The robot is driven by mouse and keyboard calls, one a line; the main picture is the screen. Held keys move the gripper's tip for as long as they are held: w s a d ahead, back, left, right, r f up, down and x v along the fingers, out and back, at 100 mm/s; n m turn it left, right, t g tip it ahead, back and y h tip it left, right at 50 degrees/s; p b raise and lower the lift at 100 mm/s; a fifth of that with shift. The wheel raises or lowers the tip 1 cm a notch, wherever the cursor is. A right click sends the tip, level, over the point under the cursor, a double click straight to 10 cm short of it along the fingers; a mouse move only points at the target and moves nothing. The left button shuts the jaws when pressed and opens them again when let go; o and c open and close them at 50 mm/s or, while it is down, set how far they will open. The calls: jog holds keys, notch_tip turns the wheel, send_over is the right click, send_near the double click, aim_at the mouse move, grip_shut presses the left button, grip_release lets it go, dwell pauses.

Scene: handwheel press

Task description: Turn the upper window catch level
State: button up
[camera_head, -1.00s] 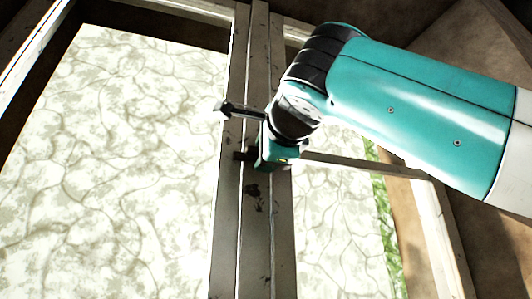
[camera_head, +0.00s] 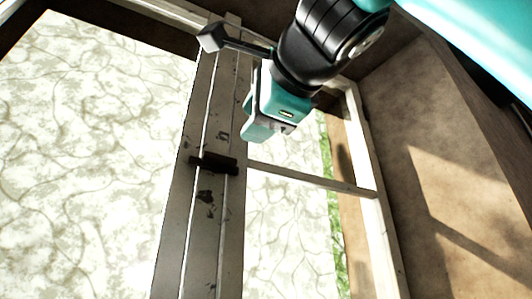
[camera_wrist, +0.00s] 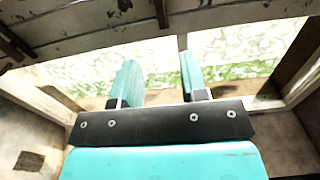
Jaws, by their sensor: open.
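A dark window catch (camera_head: 214,163) lies across the grey wooden middle post of the window in the head view, roughly square to the post. I cannot tell from its surroundings whether it is the upper one. A short dark bar (camera_wrist: 160,13) at the top of the wrist view is probably the same catch. My gripper (camera_head: 265,132) is up and to the right of the catch in the head view, apart from it. In the wrist view its two teal fingers (camera_wrist: 160,75) are spread with nothing between them.
The middle post (camera_head: 208,230) has dark worn patches below the catch. A thin glazing bar (camera_head: 310,178) runs right from the post to the side frame (camera_head: 385,220). A brown wall (camera_head: 440,150) stands at the right. Another dark piece (camera_wrist: 12,42) shows at the wrist view's left edge.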

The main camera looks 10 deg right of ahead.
jog(key=v, duration=0.2)
jog(key=shift+s+d, duration=0.1)
jog(key=shift+s, duration=0.3)
dwell(0.4)
